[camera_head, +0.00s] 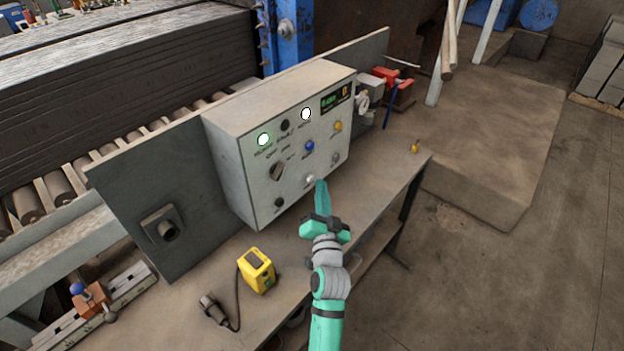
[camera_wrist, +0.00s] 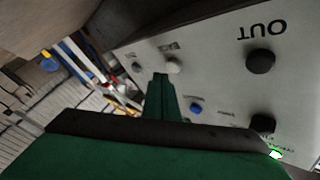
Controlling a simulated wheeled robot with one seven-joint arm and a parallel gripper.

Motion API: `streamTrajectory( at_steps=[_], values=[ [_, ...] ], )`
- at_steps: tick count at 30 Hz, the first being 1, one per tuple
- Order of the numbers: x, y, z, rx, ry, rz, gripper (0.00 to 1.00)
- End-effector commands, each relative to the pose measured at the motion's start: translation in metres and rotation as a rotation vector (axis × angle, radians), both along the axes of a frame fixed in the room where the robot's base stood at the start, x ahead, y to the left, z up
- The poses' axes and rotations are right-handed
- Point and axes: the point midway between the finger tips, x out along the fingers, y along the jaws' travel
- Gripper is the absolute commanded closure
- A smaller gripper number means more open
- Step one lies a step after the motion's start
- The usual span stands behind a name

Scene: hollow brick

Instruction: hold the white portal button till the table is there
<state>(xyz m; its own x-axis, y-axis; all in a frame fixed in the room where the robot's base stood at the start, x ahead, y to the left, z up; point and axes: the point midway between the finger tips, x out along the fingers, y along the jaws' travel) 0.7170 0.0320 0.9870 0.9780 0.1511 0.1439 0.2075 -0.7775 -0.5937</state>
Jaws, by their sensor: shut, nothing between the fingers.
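The grey control box (camera_head: 238,165) stands on the bench. Its white button (camera_head: 309,180) is low on the front panel, between a black button (camera_head: 279,202) and a grey one (camera_head: 335,159). My gripper (camera_head: 321,184) is shut and empty, its tips close to the white button. In the wrist view, the shut fingertips (camera_wrist: 161,76) are beside the white button (camera_wrist: 174,66), which stays visible. I cannot tell whether they touch it. A blue button (camera_head: 309,146) and a selector knob (camera_head: 277,171) are above. The display (camera_head: 336,97) shows small green text and an orange digit.
A green lamp (camera_head: 264,139) and a white lamp (camera_head: 306,114) are lit on the panel. A yellow device (camera_head: 256,270) with a cable lies on the bench. A red vise (camera_head: 393,88) is beyond the box. Roller conveyor and stacked slabs (camera_head: 120,75) are behind.

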Motion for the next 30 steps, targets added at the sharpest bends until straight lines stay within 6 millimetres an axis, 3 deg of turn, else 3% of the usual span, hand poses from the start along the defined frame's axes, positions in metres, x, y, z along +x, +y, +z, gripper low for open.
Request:
streamTrajectory(
  at_steps=[16, 30],
  values=[
    [-0.025, -0.036, -0.001, 0.001, 0.001, -0.002, 1.0],
    [-0.029, -0.04, 0.0, 0.0, 0.0, 0.0, 1.0]
  ],
)
